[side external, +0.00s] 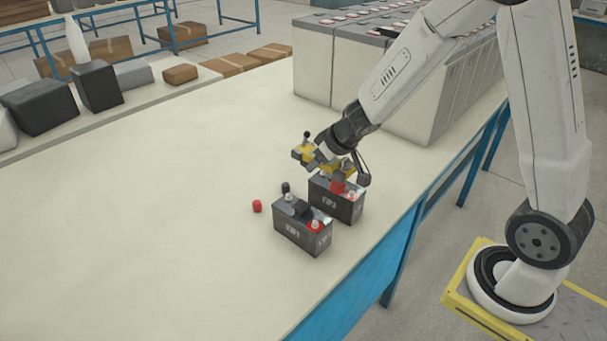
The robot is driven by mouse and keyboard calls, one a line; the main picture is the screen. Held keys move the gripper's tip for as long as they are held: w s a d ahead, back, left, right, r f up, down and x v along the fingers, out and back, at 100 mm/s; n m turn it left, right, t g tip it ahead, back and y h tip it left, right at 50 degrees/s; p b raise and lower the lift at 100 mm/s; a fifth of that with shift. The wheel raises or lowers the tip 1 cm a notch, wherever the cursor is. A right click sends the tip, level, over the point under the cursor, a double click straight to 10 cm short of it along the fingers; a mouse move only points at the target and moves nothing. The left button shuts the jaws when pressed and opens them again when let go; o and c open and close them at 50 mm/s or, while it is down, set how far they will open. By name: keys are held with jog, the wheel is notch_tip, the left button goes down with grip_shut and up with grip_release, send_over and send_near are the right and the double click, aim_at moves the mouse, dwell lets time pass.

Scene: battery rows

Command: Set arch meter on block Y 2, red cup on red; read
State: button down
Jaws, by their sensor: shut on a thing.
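My gripper (331,160) is shut on the yellow arch meter (303,153) above the rear of two dark battery blocks. A red cup (338,186) shows under the meter, at the rear block's top; whether it touches a terminal I cannot tell. A black knob stands up at the meter's left end. The rear block (337,203) has a pale label ending in what looks like 2, and red around its right terminal. The front block (301,234) has a label too small to read surely, and a red-ringed right terminal. The meter's far side and readout are hidden.
A loose red cap (256,206) lies on the pale table left of the blocks. A small black cap (285,188) is by the front block's back edge. Large grey cabinets (345,75) stand behind the arm. The table's left and front are clear.

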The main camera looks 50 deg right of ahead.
jog(key=shift+w+d+r, duration=0.1)
jog(key=shift+w+d, duration=0.2)
jog(key=shift+d, duration=0.35)
jog(key=d, duration=0.7)
jog(key=shift+w, duration=0.45)
jog(key=shift+f, duration=0.2)
jog(key=shift+f, duration=2.7)
jog(key=shift+f, duration=1.2)
grip_release()
jog(key=shift+f, duration=0.1)
jog(key=shift+s, duration=0.1)
jog(key=v, duration=0.7)
jog(key=shift+r, duration=0.4)
jog(key=shift+s, duration=0.1)
